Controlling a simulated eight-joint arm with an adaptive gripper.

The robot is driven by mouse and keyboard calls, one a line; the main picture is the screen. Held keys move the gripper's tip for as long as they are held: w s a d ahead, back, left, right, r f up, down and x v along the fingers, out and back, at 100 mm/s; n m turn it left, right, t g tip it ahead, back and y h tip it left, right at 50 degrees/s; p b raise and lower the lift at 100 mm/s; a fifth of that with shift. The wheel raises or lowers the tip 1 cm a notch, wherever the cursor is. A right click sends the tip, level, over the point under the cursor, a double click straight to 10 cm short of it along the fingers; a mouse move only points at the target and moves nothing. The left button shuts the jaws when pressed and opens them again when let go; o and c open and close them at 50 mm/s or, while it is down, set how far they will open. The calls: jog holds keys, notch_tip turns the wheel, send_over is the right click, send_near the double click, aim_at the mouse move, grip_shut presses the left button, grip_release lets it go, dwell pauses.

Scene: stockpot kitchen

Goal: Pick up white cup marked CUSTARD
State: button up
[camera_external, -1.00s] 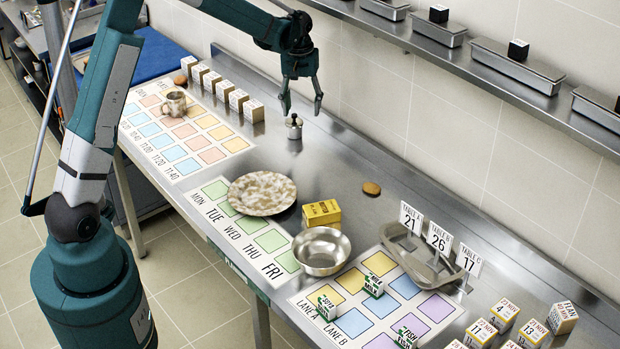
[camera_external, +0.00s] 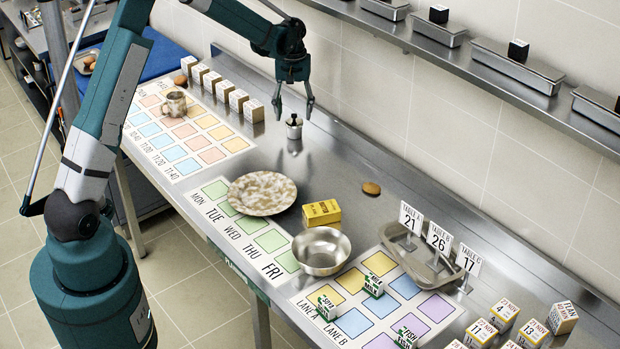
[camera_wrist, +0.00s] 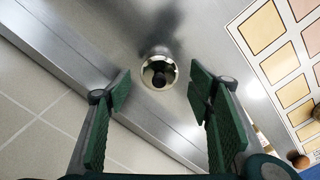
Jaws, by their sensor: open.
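My gripper (camera_external: 294,112) is open and empty, pointing down just above a small metal pot with a dark knob (camera_external: 294,128). In the wrist view the same metal pot (camera_wrist: 158,72) lies between and beyond the green finger pads of my gripper (camera_wrist: 160,92). The pot stands upright on the steel counter, apart from the fingers. I cannot make out any white cup marked CUSTARD. The only cup I see is a speckled beige mug (camera_external: 174,103) on the coloured grid sheet at the left.
A row of white-topped blocks (camera_external: 220,92) stands near the wall, left of my gripper. A speckled plate (camera_external: 262,193), yellow box (camera_external: 321,213), steel bowl (camera_external: 321,251) and grey tray (camera_external: 421,256) stand farther forward. The steel counter around the pot (camera_external: 330,150) is clear.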

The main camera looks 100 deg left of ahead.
aim_at(294, 121)
jog(key=shift+f, duration=0.65)
jog(key=shift+f, duration=0.1)
jog(key=shift+a+f, duration=0.15)
jog(key=shift+f, duration=2.35)
jog(key=shift+c, duration=0.3)
jog(key=c, duration=1)
